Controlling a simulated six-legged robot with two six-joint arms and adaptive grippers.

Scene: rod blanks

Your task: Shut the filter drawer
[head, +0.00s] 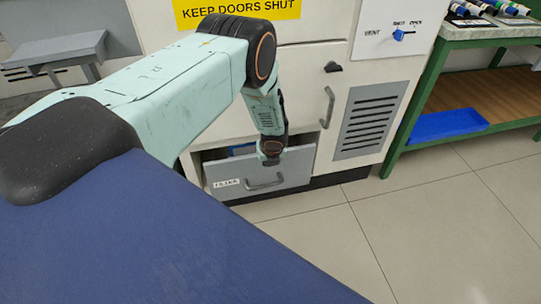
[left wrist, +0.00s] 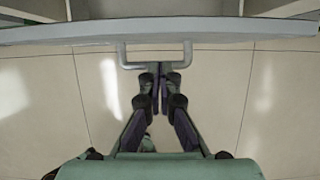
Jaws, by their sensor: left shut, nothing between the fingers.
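The filter drawer (head: 235,176) is low in the white cabinet and stands partly open; a dark gap with something blue shows behind its grey front. Its front carries a small label and a grey bar handle (head: 265,184). In the left wrist view the top edge of the drawer front (left wrist: 70,35) crosses the picture, with the handle (left wrist: 158,65) below it. My left gripper (head: 271,158) is above and in front of the drawer front. Its fingers (left wrist: 160,82) are together and empty, with tips close to the handle; I cannot tell whether they touch it. My right gripper is not in view.
The cabinet has a louvred grille (head: 370,120), a door handle (head: 327,107) and a blue switch (head: 399,35). A green-framed bench (head: 408,110) with a blue tray (head: 447,124) stands at the right. The tiled floor (head: 400,220) in front is clear.

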